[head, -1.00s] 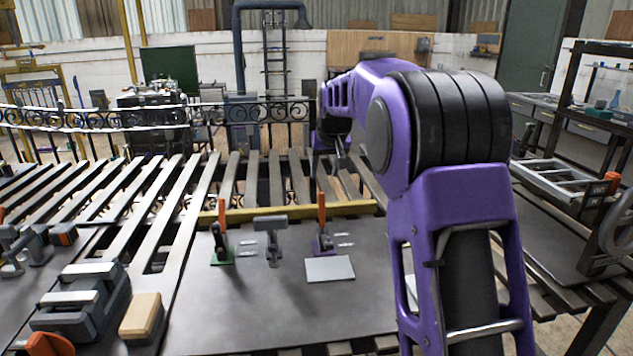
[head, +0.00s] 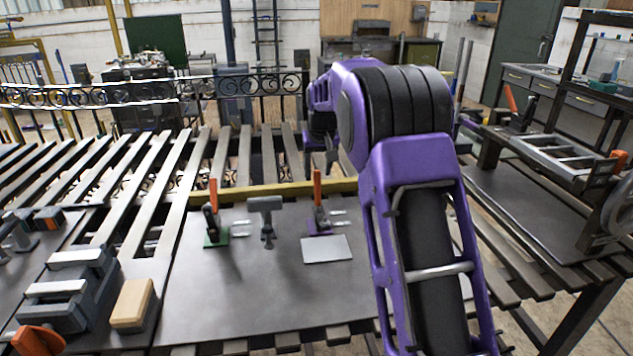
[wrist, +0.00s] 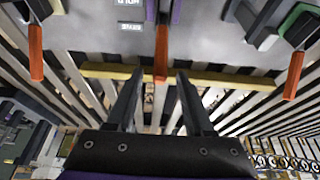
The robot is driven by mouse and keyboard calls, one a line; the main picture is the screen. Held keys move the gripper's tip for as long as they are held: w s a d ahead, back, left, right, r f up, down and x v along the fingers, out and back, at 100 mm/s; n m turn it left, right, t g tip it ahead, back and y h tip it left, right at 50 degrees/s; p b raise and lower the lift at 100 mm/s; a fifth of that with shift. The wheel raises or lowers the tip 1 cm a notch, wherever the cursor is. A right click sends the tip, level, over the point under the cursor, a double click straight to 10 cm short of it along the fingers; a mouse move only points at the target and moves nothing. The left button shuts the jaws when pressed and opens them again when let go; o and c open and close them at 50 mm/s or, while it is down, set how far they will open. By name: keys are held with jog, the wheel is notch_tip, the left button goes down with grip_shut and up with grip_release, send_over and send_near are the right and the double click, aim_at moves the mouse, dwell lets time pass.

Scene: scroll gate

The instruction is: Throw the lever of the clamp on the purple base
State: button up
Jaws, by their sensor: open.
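The clamp on the purple base (head: 319,228) stands on the grey plate in the head view, its orange lever (head: 317,188) upright. My gripper (head: 331,160) is just above and behind that lever in the picture, partly hidden by my arm. In the wrist view my gripper (wrist: 160,74) is open and empty, and the orange lever (wrist: 161,52) appears between its fingertips. I cannot tell the depth between them. The purple base (wrist: 176,12) is cut off at the top edge.
A similar clamp on a green base (head: 215,238) stands to the left, with an orange lever. A grey T-shaped fixture (head: 266,218) stands between them. A pale flat plate (head: 327,249) lies in front. A yellow bar (head: 256,190) runs behind. Another orange lever (wrist: 36,52) shows in the wrist view.

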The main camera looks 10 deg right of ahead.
aim_at(317, 180)
jog(key=x, duration=0.5)
jog(key=shift+w, duration=0.1)
grip_shut()
dwell(1.3)
